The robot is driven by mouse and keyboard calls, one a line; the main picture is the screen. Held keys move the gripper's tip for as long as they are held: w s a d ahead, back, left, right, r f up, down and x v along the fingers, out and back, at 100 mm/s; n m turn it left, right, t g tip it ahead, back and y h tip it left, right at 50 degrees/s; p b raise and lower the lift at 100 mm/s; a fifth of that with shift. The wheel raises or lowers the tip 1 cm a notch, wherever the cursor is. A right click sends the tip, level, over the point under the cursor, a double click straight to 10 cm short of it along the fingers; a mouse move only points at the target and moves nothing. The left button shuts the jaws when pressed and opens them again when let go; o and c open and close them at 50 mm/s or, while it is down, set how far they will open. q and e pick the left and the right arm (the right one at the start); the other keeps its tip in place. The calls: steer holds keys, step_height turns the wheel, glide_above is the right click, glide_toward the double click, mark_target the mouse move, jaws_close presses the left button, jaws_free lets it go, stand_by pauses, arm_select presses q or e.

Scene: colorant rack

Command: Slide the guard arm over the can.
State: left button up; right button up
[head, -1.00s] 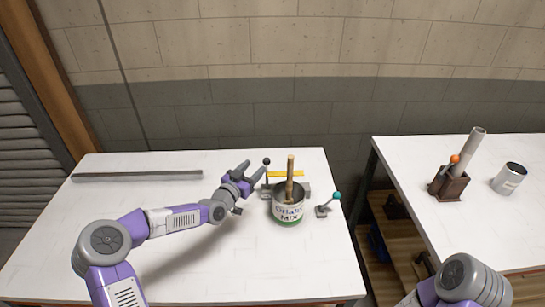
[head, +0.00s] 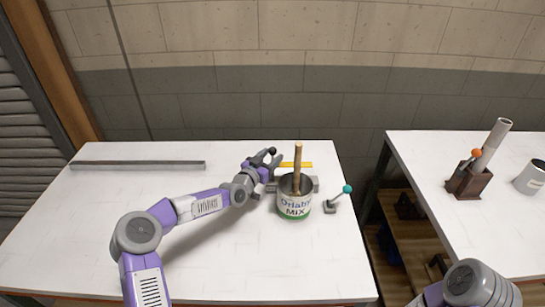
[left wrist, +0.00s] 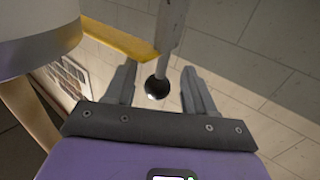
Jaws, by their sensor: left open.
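The can (head: 294,208), a white "MIX" tin with a green base and a wooden stick (head: 298,158) in it, stands upright near the table's right side. The guard arm appears as a yellow bar (head: 300,164) behind the can; it also shows in the left wrist view (left wrist: 118,38). A grey lever with a black ball knob (left wrist: 157,88) stands by the bar's left end. My left gripper (head: 268,160) is open, left of and behind the can, with the knob between its parted fingers (left wrist: 158,80). Whether a finger touches the knob I cannot tell. My right gripper is out of view.
A teal-knobbed lever (head: 340,197) stands just right of the can. A long grey bar (head: 137,165) lies at the back left. A second table (head: 440,215) at right holds a brown holder (head: 468,183) and a white can (head: 531,178). The left table's middle and front are mostly clear.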

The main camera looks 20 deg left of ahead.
arm_select(q)
steer(key=shift+w+d, duration=0.25)
steer(key=shift+w, duration=0.45)
jaws_close()
